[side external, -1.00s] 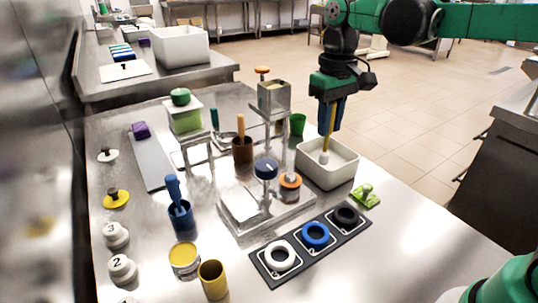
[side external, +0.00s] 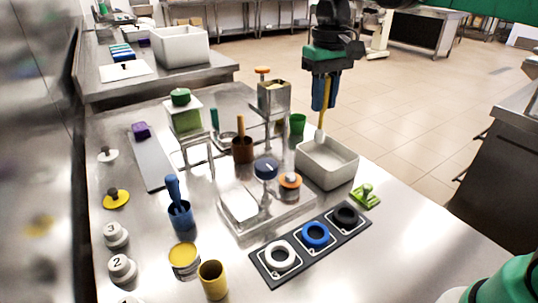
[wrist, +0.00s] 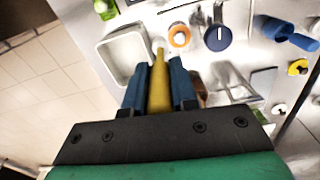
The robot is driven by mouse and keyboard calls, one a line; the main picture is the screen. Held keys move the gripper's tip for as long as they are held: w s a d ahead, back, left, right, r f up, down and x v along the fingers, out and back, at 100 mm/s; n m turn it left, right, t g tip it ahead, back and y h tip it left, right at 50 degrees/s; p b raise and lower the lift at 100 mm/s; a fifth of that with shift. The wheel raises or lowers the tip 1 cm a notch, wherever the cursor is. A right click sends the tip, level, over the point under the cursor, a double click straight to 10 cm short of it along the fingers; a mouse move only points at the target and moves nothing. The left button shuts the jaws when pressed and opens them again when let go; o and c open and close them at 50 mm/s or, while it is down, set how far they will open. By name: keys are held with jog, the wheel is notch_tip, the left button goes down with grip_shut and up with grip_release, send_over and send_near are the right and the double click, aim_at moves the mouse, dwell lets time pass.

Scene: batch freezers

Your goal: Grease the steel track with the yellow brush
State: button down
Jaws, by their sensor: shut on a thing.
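My gripper (side external: 323,104) is shut on the yellow brush (side external: 322,122) and holds it upright, pale tip down, above the back edge of the white bin. The wrist view also shows the brush (wrist: 160,88) between my blue fingers. A long flat grey strip (side external: 153,168), which looks like the steel track, lies at the left of the table with a purple block (side external: 141,131) at its far end. A round pot with a yellow top (side external: 184,256) stands at the front, next to an open, empty-looking yellow cup (side external: 212,278).
The white bin (side external: 327,178) looks empty. A steel stand (side external: 263,205) with knobs fills the middle. A blue cup with a blue-handled tool (side external: 180,213), a brown cup (side external: 242,150) and a ring tray (side external: 262,270) stand around it. Numbered white knobs line the left edge.

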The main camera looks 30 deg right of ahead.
notch_tip(320, 180, up, 4)
jog(key=w+a+m, duration=0.1)
jog(key=w, duration=0.1)
jog(key=w+a+f, duration=0.2)
jog(key=a+f, duration=0.2)
jog(key=a, duration=1)
jog(key=s+a+f+n, duration=0.1)
jog(key=s+a+f, duration=0.15)
jog(key=a, duration=0.45)
jog(key=s+a+f+n, duration=0.1)
jog(key=a+f, duration=0.3)
jog(key=a, duration=0.2)
jog(key=shift+s+f, duration=0.2)
jog(key=shift+f, duration=2.65)
jog(key=shift+f, duration=0.55)
notch_tip(320, 180, up, 7)
jog(key=shift+d, duration=0.1)
